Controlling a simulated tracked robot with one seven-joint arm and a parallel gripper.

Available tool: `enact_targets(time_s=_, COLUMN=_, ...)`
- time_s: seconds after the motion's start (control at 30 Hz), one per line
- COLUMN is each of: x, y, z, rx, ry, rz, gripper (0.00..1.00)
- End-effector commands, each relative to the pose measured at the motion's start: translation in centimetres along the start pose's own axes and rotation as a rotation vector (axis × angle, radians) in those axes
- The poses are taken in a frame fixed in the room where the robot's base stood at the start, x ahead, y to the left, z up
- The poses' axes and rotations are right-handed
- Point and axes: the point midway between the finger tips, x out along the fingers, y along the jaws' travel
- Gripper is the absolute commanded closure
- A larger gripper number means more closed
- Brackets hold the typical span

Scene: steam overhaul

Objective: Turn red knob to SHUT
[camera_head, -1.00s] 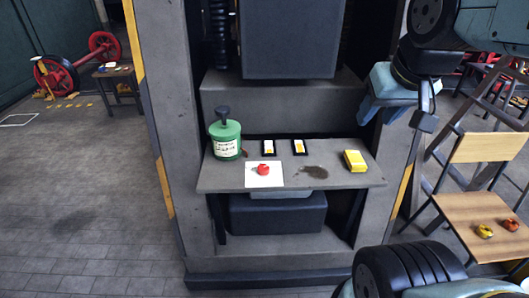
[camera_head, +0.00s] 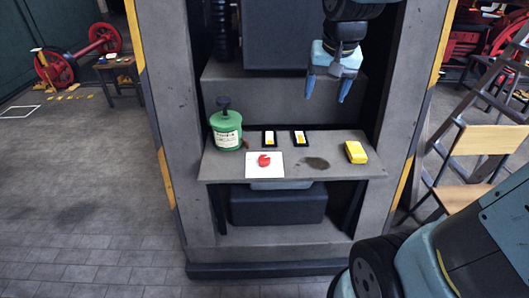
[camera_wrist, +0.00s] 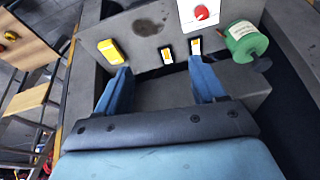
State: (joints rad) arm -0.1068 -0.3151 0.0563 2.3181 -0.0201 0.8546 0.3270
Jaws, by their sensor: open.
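The red knob (camera_head: 264,160) sits on a white square plate (camera_head: 265,171) on the grey shelf (camera_head: 220,171). In the wrist view the red knob (camera_wrist: 201,12) is near the top edge, on its white plate (camera_wrist: 185,15). The knob's markings are too small to read. My gripper (camera_head: 328,92) is open and empty, fingers pointing down, above and behind the right part of the shelf, up and to the right of the knob. In the wrist view my gripper's two blue fingers (camera_wrist: 163,80) are spread apart with nothing between them.
A green canister (camera_head: 226,130) with a dark top stands left of the knob. Two black-framed cards (camera_head: 268,138) (camera_head: 299,137) lie behind it. A yellow block (camera_head: 355,152) and a dark stain (camera_head: 315,163) are to the right. Grey side walls (camera_head: 413,100) enclose the shelf.

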Motion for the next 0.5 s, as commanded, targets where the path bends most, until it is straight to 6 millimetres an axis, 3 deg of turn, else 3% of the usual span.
enact_targets(time_s=0.2, x=4.8, y=-3.7, z=-3.0, rx=0.055, ry=-0.085, rz=0.016, gripper=0.31)
enact_targets(time_s=0.5, x=12.3, y=-9.1, z=-5.5, rx=0.134, ry=-0.19, rz=0.048, gripper=0.31)
